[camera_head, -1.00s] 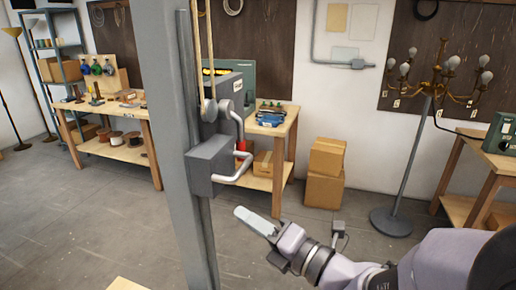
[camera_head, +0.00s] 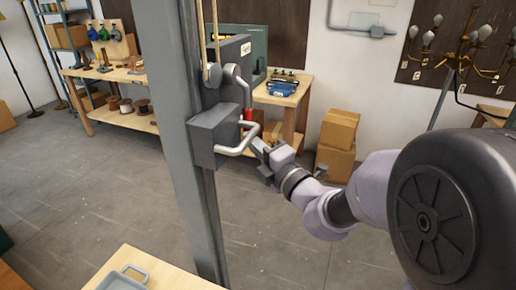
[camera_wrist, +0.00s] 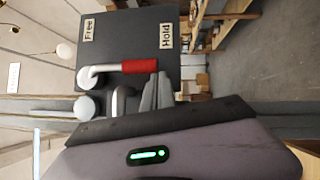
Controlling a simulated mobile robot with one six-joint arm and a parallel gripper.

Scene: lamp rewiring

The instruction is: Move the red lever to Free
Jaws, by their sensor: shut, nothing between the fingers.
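The red lever (camera_head: 248,114) is on the grey box (camera_head: 228,72) mounted on the post. It has a pale bent arm and a red grip. In the wrist view the red grip (camera_wrist: 139,66) points from its pivot toward the side of the Hold label (camera_wrist: 166,37). The Free label (camera_wrist: 88,30) is by the pivot end. My gripper (camera_head: 258,146) is shut and empty, just below the red grip in the head view. In the wrist view its fingertips (camera_wrist: 158,90) are beside the grip's free end. I cannot tell whether they touch it.
A pale bent handle (camera_head: 238,151) sticks out from a lower grey block (camera_head: 213,135), close to my gripper. The tall grey post (camera_head: 172,130) stands to the left. A workbench (camera_head: 285,92) and cardboard boxes (camera_head: 338,130) stand behind. A table with a tray (camera_head: 125,278) is in front.

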